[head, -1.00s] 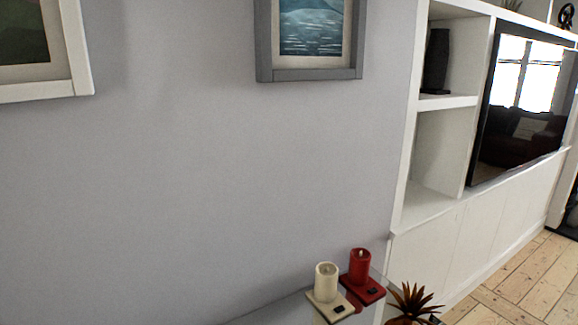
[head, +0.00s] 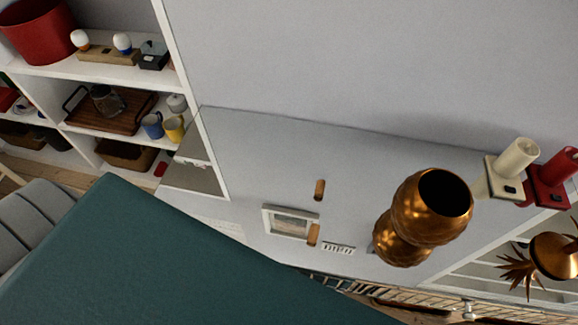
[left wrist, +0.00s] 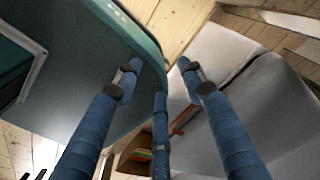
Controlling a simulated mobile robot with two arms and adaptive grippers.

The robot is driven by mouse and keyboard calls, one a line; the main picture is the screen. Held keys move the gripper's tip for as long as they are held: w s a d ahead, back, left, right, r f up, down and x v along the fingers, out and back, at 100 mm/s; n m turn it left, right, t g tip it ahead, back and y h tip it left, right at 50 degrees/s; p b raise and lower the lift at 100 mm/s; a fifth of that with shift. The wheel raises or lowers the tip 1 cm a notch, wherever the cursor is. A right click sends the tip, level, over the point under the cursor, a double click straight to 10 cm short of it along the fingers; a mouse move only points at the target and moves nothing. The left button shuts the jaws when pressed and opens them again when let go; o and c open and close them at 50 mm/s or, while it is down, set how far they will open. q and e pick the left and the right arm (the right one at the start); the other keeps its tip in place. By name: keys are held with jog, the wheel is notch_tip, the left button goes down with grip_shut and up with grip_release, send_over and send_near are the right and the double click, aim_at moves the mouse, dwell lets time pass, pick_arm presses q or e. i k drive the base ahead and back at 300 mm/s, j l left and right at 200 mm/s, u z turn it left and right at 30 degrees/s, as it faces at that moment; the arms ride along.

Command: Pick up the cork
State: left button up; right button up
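In the head view, a small brown cork (head: 319,190) shows near the middle of a shiny grey tabletop (head: 260,150). A similar brown shape shows just below it; it looks like a reflection, though I cannot be sure. My left gripper (left wrist: 160,68) shows only in the left wrist view. Its blue fingers are spread apart with nothing between them. The cork is not visible in that view, so its distance from the gripper cannot be told. My right gripper is in neither current view.
A copper vase (head: 432,208) stands right of the cork. White shelves (head: 125,75) stand left. A teal shape (head: 170,265) blocks the lower left. A grey sofa (left wrist: 265,110) shows in the wrist view.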

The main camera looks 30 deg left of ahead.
aim_at(320, 189)
jog(key=u, duration=0.5)
jog(key=k+j+z, duration=0.15)
jog(key=j, duration=0.2)
jog(key=k+j+z, duration=0.1)
jog(key=j, duration=0.3)
jog(key=k+j+z, duration=0.15)
jog(key=k+j, duration=0.15)
